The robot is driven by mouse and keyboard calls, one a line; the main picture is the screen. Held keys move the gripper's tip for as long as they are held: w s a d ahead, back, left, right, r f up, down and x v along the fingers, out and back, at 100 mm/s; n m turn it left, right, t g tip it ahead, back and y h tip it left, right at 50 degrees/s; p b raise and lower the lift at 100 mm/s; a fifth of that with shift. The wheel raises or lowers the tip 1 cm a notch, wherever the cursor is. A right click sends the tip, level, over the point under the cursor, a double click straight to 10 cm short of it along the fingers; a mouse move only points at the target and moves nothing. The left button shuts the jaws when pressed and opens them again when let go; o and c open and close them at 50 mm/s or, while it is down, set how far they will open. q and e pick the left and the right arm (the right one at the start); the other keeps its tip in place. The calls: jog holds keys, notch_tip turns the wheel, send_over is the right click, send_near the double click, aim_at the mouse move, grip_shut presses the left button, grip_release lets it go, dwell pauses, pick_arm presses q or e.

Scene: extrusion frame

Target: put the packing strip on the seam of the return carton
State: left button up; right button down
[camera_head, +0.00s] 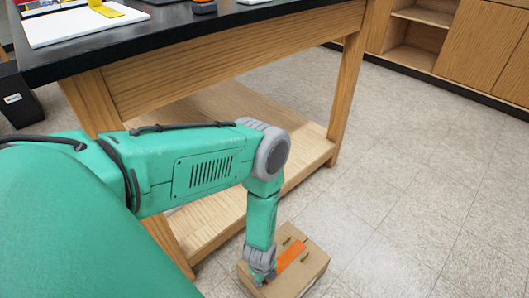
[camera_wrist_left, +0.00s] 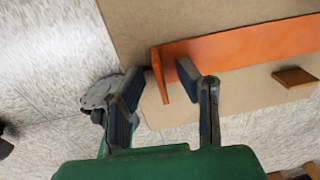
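The return carton (camera_head: 315,267) is a brown box on the floor at the lower middle of the head view. Its tan top also fills much of the left wrist view (camera_wrist_left: 190,20). The orange packing strip (camera_head: 291,255) lies along the carton's top; in the left wrist view it runs to the right edge (camera_wrist_left: 240,46). A short upright orange tab stands at its near end. My left gripper (camera_wrist_left: 160,72) is open, with its two fingers apart on either side of that tab. I cannot tell whether they touch it. The seam is not clearly visible. My right gripper is not in view.
Small brown blocks (camera_wrist_left: 295,77) stand on the carton top beside the strip. A wooden table with a black top (camera_head: 200,35) and a low shelf (camera_head: 310,145) stands just behind the carton. Tiled floor (camera_head: 410,200) is free to the right.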

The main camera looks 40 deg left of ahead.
pick_arm(q)
jog(key=shift+d, duration=0.1)
notch_tip(320, 180, up, 12)
jog(key=s, duration=0.1)
dwell(0.4)
